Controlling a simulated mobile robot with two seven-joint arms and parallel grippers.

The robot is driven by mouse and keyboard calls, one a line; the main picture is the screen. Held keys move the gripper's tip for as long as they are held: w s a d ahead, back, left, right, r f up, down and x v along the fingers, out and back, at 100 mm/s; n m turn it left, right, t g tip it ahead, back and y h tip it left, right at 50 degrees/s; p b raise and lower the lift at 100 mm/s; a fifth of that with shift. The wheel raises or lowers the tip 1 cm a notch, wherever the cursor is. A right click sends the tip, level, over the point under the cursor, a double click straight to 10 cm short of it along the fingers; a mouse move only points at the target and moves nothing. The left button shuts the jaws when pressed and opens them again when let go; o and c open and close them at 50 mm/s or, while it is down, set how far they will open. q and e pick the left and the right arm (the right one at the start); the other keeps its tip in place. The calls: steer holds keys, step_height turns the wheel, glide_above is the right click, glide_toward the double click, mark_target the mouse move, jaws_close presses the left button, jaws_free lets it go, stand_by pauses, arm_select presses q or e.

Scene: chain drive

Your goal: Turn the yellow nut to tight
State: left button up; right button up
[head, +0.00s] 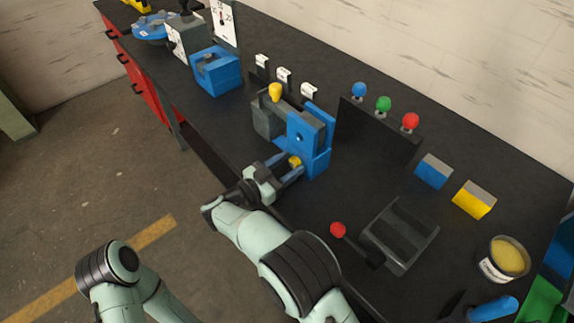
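A small yellow nut (294,161) sits low on the front of a blue and grey fixture (318,152). My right gripper (292,165) reaches the nut from the front left. Its two fingers lie on either side of the nut, and I cannot tell whether they touch it. Part of the nut is hidden by the fingers. A larger yellow knob (275,91) stands on top of the grey block of the same fixture. My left arm shows at the lower left, but its gripper is out of view.
A blue block (216,71) stands left of the fixture. A panel with blue, green and red knobs (380,130) stands behind right. A red-tipped lever (338,230), a dark grey box (399,236) and a tin (503,259) are on the right. The bench's front edge is close to my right arm.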

steer(key=c, duration=0.8)
steer(key=shift+o, duration=0.2)
steer(key=m+b, duration=0.1)
steer(key=m, duration=0.1)
steer(key=shift+f+m, duration=0.15)
steer(key=shift+m, duration=0.15)
steer(key=m+b, duration=0.1)
steer(key=m, duration=0.2)
steer(key=shift+s+d+b, duration=0.1)
steer(key=shift+s+b, duration=0.05)
steer(key=shift+b, duration=0.15)
steer(key=o, duration=1.1)
steer(key=shift+c, duration=0.2)
steer(key=v, duration=1.3)
steer(key=shift+a+p, duration=0.25)
steer(key=shift+p, duration=0.15)
steer(key=shift+s, duration=0.15)
